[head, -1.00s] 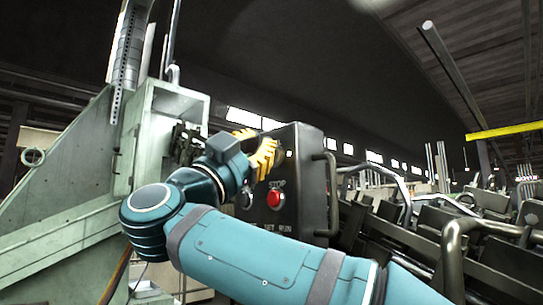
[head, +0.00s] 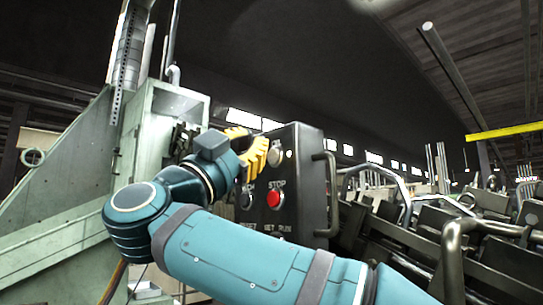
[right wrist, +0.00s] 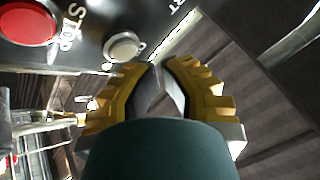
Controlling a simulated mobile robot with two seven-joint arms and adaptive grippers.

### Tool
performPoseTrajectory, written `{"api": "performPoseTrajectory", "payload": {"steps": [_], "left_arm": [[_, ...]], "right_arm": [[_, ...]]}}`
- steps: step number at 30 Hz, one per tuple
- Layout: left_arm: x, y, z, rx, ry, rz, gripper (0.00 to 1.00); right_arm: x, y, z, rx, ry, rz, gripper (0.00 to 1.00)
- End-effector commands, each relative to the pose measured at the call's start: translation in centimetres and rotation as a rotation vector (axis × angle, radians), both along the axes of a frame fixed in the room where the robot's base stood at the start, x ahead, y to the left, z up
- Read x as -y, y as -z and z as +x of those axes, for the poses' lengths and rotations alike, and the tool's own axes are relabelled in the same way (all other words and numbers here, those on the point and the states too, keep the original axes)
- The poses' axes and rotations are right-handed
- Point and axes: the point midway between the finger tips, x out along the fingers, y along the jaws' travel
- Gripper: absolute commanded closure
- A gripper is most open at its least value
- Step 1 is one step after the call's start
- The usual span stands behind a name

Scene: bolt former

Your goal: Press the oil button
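A dark control box (head: 305,185) stands in the middle of the head view. It has a red STOP button (head: 274,199), a pale round button (head: 276,153) above it and a darker button (head: 247,200) to its left. I cannot read an oil label; part of the panel's upper left is hidden behind my right gripper (head: 256,158). That gripper has yellow fingers, which show in the right wrist view (right wrist: 157,66) with tips together and nothing held. The pale button (right wrist: 122,46) lies just beyond and left of the tips; contact is not visible. My left gripper is not in view.
A pale green machine frame (head: 65,200) stands at the left. A bar handle (head: 333,190) runs along the box's right side. Metal rails and dark machinery (head: 400,235) fill the right. Open space lies above the box.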

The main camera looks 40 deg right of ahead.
Motion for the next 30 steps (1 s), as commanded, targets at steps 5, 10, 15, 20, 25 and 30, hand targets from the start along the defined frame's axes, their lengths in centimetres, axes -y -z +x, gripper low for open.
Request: {"api": "performPoseTrajectory", "payload": {"steps": [5,10,15,20,25,30], "left_arm": [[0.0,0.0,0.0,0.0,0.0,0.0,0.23],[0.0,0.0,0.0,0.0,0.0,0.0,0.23],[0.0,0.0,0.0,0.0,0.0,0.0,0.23],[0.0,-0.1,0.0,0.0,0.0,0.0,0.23],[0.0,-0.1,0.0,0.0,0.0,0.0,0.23],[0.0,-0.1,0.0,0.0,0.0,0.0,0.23]], "right_arm": [[-0.1,0.0,0.0,0.0,0.0,0.0,1.0],[-1.0,0.0,0.0,0.001,-0.002,0.0,1.0],[-2.4,0.0,-0.2,0.0,-0.002,0.0,1.0],[-3.9,0.0,-0.2,0.0,-0.002,0.0,1.0],[-5.0,0.0,-0.4,0.0,-0.001,-0.001,1.0],[-5.0,0.0,-0.4,0.0,0.0,0.0,1.0]]}}
